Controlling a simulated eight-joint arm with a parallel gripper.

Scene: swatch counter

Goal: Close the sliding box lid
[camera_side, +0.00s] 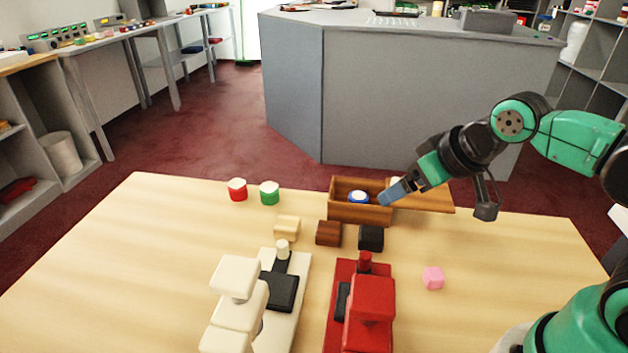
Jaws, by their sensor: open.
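A brown wooden box (346,212) stands near the back of the table, partly open at its top. Inside it I see a blue and white round thing (358,197). Its flat wooden lid (428,201) sticks out to the right of the box. My gripper (388,198) is open and tilted down at the box's right part, by the inner end of the lid. It hides part of the lid and box there. I cannot tell whether it touches the lid. A pale thing just behind the gripper is mostly hidden.
A red and white cylinder (237,190) and a green and white cylinder (269,193) stand left of the box. Cream (287,228), brown (328,233) and black (371,238) blocks lie in front.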

